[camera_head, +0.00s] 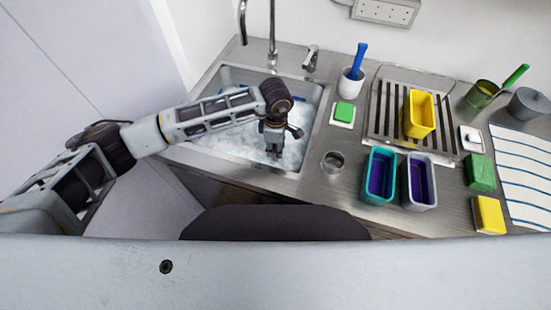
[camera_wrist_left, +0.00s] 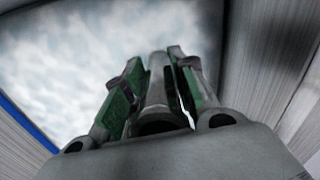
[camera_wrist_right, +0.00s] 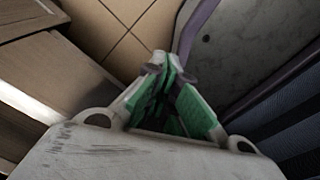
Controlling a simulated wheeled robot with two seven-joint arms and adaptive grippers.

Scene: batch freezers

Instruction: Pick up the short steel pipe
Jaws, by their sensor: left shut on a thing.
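My left gripper (camera_head: 273,151) points down into the sink (camera_head: 312,95), over the cloudy white foam. In the left wrist view its green-padded fingers (camera_wrist_left: 155,80) are shut on a grey metal cylinder, the short steel pipe (camera_wrist_left: 157,92). The pipe lies lengthwise between the pads; its lower end is hidden by the gripper body. In the head view the pipe is too small to tell apart from the fingers. My right gripper (camera_wrist_right: 160,85) shows only in its wrist view, with its fingers together and nothing visible between them, away from the counter top.
A round steel cup or ring (camera_head: 335,162) stands on the counter right of the sink. Near it are a teal bin (camera_head: 379,176), a grey bin (camera_head: 421,182), a yellow bin (camera_head: 420,114) on a drain rack (camera_head: 385,90), and a green sponge (camera_head: 344,112). The faucet (camera_head: 272,30) rises behind the sink.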

